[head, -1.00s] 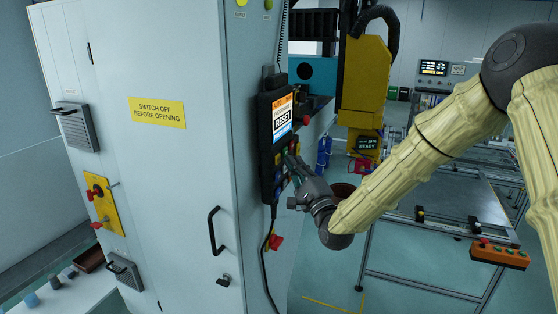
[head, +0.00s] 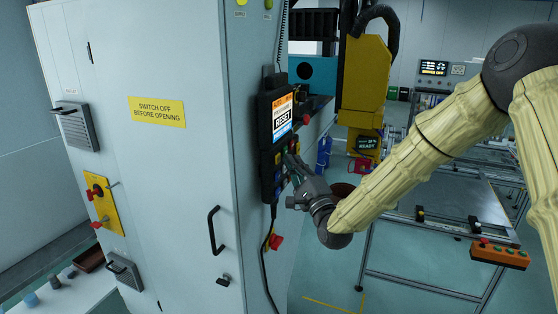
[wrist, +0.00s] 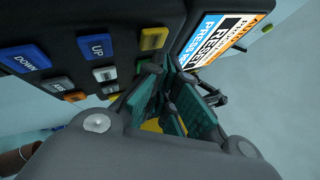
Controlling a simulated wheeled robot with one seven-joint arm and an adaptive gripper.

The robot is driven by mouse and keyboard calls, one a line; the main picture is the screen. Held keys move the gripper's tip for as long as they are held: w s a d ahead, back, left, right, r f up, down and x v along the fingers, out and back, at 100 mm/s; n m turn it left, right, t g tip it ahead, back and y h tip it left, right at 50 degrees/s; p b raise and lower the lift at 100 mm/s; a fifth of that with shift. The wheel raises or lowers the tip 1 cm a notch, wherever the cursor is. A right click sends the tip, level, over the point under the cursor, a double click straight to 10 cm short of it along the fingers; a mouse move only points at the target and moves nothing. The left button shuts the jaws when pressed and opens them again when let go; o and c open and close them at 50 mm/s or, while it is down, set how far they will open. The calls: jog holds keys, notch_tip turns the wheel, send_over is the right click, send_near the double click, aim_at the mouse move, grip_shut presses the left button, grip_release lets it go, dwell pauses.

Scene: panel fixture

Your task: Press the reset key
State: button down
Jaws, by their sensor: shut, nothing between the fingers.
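A black control pendant (head: 279,150) hangs on the right side of the grey cabinet. Its lit screen (head: 282,115) reads RESET in large letters; part of it shows in the wrist view (wrist: 216,38). Below the screen are several keys. The wrist view shows blue UP (wrist: 95,46) and DOWN (wrist: 25,58) keys, grey keys, and an orange-yellow key (wrist: 153,38). I cannot make out which key is the reset key. My gripper (head: 291,160) is shut and empty, its tips (wrist: 170,68) close to the keypad beside the screen. I cannot tell whether they touch a key.
A red knob (head: 306,119) sticks out at the pendant's right side. The cabinet (head: 165,190) has a black handle (head: 215,230) left of the pendant. A black cable (head: 265,265) hangs below. A yellow machine (head: 364,85) and frame table (head: 455,200) stand behind my arm.

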jog(key=shift+w+a+b, duration=0.2)
jog(key=shift+a+b, duration=0.2)
jog(key=shift+a, duration=0.3)
dwell(0.9)
jog(key=shift+d, duration=0.15)
jog(key=shift+s+d, duration=0.25)
jog(key=shift+d, duration=0.4)
jog(key=d, duration=0.1)
jog(key=s+d+b, duration=0.1)
jog(key=d, duration=0.2)
jog(key=shift+s+d, duration=0.3)
jog(key=shift+d, duration=0.1)
dwell(0.4)
dwell(0.4)
